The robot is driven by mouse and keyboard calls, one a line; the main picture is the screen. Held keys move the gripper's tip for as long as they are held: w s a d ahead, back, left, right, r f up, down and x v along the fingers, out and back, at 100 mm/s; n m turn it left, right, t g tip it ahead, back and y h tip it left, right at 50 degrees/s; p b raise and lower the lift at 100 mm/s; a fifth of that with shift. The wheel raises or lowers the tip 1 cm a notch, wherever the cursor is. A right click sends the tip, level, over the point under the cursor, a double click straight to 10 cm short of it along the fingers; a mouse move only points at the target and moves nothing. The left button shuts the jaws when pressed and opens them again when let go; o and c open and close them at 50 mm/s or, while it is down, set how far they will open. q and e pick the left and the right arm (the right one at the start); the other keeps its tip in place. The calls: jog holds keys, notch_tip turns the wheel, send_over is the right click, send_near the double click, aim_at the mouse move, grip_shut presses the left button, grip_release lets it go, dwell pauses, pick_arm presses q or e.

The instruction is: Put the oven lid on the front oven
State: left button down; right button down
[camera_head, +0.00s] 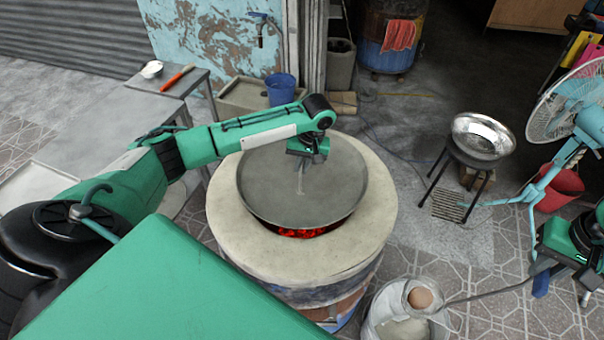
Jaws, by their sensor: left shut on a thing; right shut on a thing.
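The oven lid (275,195) is a round grey metal disc over the mouth of the front oven (375,215), a barrel with a broad pale rim. Red glowing coals show in a gap below the lid's near edge. I cannot tell whether the lid rests on the rim or hangs just above it. My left gripper (303,165) reaches in from the left and is shut on the handle at the lid's middle. My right gripper (562,264), at the right edge, is shut on a long thin rod (500,293) that runs left toward a small round brown thing (420,298).
A pale bucket (385,305) stands at the oven's near right. A metal bowl (483,135) sits on a black stand, with a fan (568,105) and red bucket (562,190) beyond. Grey tables (130,120) stand at left, a blue bucket (280,88) behind.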

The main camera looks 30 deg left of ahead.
aim_at(310, 176)
pick_arm(q)
jog(key=shift+f+p, duration=0.3)
jog(key=shift+f, duration=2)
pick_arm(e)
jog(key=shift+r, duration=0.35)
pick_arm(q)
jog(key=c, duration=1.5)
grip_release()
jog(key=shift+f, duration=0.1)
